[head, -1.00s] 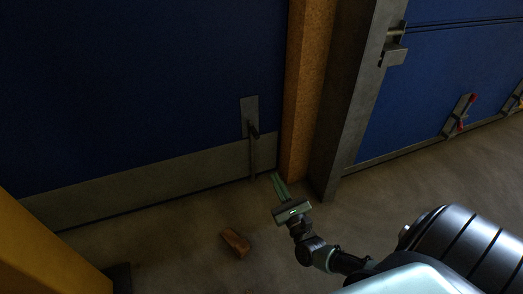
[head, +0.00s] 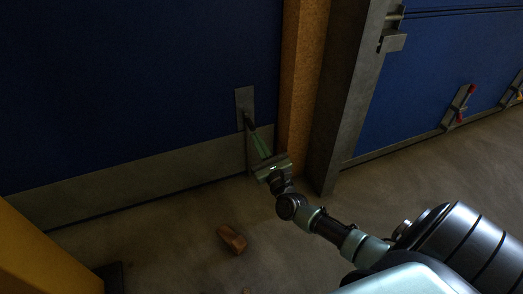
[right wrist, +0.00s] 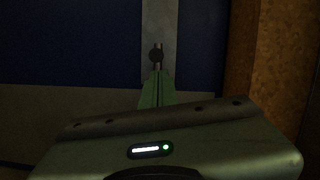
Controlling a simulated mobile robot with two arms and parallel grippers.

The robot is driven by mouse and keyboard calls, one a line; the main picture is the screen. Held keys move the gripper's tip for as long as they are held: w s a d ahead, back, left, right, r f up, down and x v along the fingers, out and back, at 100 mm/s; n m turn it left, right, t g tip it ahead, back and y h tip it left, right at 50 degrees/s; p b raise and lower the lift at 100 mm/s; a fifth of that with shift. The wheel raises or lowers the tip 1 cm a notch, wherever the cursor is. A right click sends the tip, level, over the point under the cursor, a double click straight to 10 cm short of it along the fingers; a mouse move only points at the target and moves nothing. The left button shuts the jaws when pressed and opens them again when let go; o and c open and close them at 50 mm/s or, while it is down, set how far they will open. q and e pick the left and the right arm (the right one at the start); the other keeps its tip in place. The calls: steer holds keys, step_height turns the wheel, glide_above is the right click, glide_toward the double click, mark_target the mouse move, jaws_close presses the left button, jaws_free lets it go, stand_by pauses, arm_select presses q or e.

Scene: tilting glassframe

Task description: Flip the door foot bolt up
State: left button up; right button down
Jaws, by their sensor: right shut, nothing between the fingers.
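The door foot bolt (head: 243,106) is a grey metal plate with a dark knob and a rod, on the lower part of the blue door (head: 140,70). In the right wrist view the bolt's dark knob (right wrist: 156,55) shows just beyond my fingertips. My right gripper (head: 256,135) is shut and empty, its green fingers pointing up at the bolt and overlapping its lower part. The gripper also shows in the right wrist view (right wrist: 157,85). I cannot tell whether the fingertips touch the knob. My left gripper is not in view.
A brown block (head: 232,238) lies on the floor below the door. A rusty orange post (head: 300,80) and a grey post (head: 345,100) stand right of the bolt. A yellow post (head: 40,255) is at lower left. Another blue door (head: 425,90) with bolts is at right.

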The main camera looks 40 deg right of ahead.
steer(key=shift+a+r, duration=0.1)
steer(key=shift+r, duration=0.15)
step_height(320, 180, up, 3)
steer(key=shift+f+p, duration=0.1)
steer(key=shift+p, duration=0.9)
